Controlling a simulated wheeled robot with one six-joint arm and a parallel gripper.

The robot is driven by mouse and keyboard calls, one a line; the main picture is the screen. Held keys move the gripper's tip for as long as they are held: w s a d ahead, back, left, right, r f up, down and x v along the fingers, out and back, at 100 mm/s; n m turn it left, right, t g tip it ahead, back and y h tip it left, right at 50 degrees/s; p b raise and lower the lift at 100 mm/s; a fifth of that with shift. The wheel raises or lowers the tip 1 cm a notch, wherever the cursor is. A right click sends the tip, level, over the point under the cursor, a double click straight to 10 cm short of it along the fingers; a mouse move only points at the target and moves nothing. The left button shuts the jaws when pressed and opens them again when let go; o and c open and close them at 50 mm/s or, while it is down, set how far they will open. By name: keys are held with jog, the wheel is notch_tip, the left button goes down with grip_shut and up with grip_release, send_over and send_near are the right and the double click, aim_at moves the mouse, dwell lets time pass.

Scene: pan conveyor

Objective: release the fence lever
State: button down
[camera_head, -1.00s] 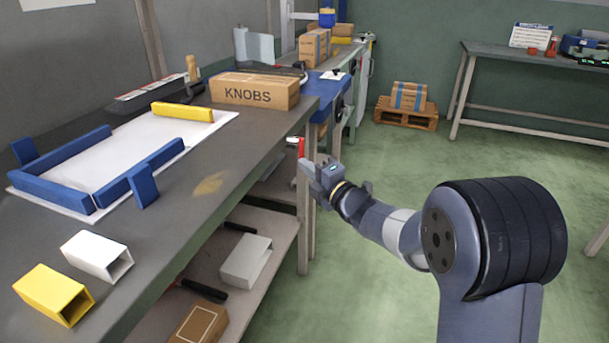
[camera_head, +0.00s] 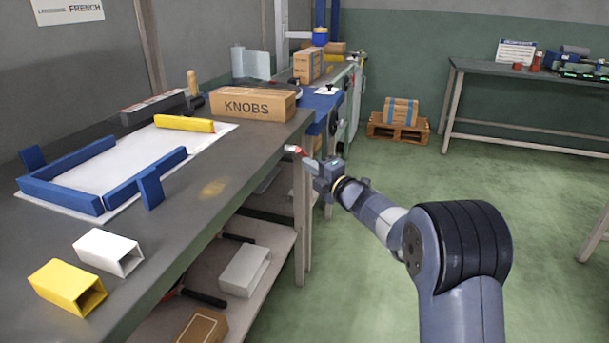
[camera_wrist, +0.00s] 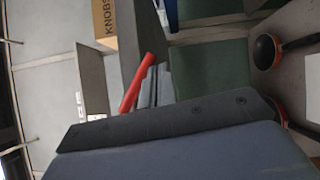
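My gripper (camera_head: 309,164) is small in the head view, beyond the front corner of the long grey workbench. A small red and white bar (camera_head: 293,149) shows at its fingertips, by the bench edge. In the wrist view a slanted red bar (camera_wrist: 137,84) lies beside the grey finger parts, partly behind my dark wrist housing. I cannot tell whether the gripper holds this bar, nor whether the fingers are open or shut. I cannot make out the fence lever for certain. The conveyor end (camera_head: 350,90) shows small in the background.
The workbench (camera_head: 245,165) carries a KNOBS box (camera_head: 252,104), blue bars (camera_head: 60,196) on a white sheet, a yellow tube (camera_head: 66,287) and a white tube (camera_head: 108,252). A lower shelf (camera_head: 262,288) holds tools and boxes.

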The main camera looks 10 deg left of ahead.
jog(key=shift+w+d+r+n+y+b, duration=0.1)
jog(key=shift+w+r+n+y+b, duration=0.1)
jog(key=shift+w+r+n+b, duration=0.35)
jog(key=shift+w+r+n+y+b, duration=0.1)
jog(key=shift+w+n+y+b, duration=0.2)
jog(key=shift+b, duration=0.5)
jog(key=shift+r, duration=0.1)
jog(key=s+d+f+b, duration=0.1)
jog(key=s+d+f, duration=0.2)
jog(key=d+f, duration=0.6)
jog(key=shift+a+b, duration=0.15)
jog(key=shift+b, duration=0.15)
